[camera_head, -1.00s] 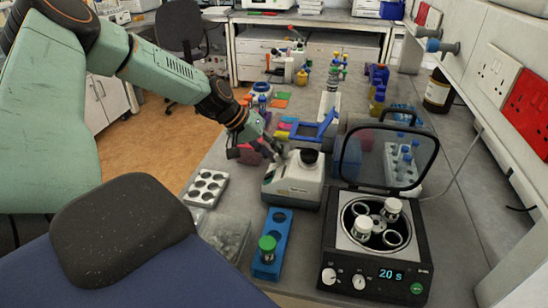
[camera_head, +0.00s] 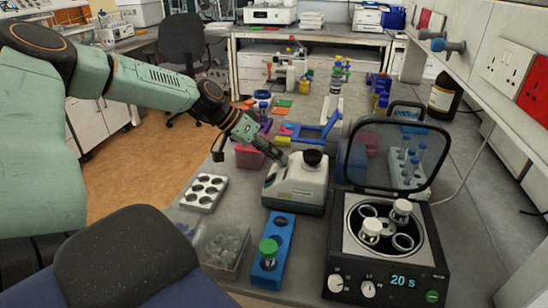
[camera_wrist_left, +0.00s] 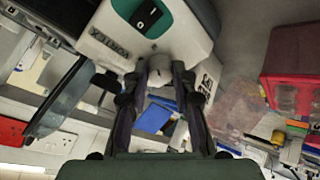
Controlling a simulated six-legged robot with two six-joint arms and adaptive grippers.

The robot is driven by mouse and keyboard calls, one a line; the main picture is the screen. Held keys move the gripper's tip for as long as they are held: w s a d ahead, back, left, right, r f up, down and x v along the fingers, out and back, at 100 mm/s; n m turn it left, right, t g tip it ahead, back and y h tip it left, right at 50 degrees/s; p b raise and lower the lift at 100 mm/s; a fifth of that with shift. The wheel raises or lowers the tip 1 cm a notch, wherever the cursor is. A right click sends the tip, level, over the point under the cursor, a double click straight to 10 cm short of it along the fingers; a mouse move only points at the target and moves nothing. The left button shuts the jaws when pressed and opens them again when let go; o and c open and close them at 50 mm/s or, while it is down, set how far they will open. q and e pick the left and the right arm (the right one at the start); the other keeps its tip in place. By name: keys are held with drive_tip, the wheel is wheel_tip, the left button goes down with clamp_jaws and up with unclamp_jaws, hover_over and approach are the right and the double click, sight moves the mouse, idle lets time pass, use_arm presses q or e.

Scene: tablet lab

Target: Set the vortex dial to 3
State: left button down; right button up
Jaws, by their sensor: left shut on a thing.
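The vortex mixer (camera_head: 297,186) is a white and grey-green box with a black cup (camera_head: 312,158) on top. It stands on the grey bench and shows upside down in the left wrist view (camera_wrist_left: 190,30), with its VORTEX label and a black rocker switch (camera_wrist_left: 146,17). My left gripper (camera_head: 281,158) reaches the mixer's far left side from the left. In the left wrist view its fingertips (camera_wrist_left: 160,66) are closed around the pale dial (camera_wrist_left: 159,61) on the mixer's face. The fingers cover much of the dial, and its setting cannot be read. My right gripper is out of view.
A centrifuge (camera_head: 388,272) with an open lid and a "20 s" display stands right of the mixer. A blue tube rack (camera_head: 270,270), a clear box (camera_head: 222,245) and a white well plate (camera_head: 203,192) lie in front and left. A pink box (camera_head: 250,156) is beside my arm.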

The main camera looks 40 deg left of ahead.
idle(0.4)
use_arm(q)
drive_tip(key=c, duration=1.1)
unclamp_jaws()
drive_tip(key=shift+w, duration=0.1)
wheel_tip(320, 180, up, 10)
drive_tip(key=shift+r, duration=0.1)
drive_tip(key=shift+d, duration=0.1)
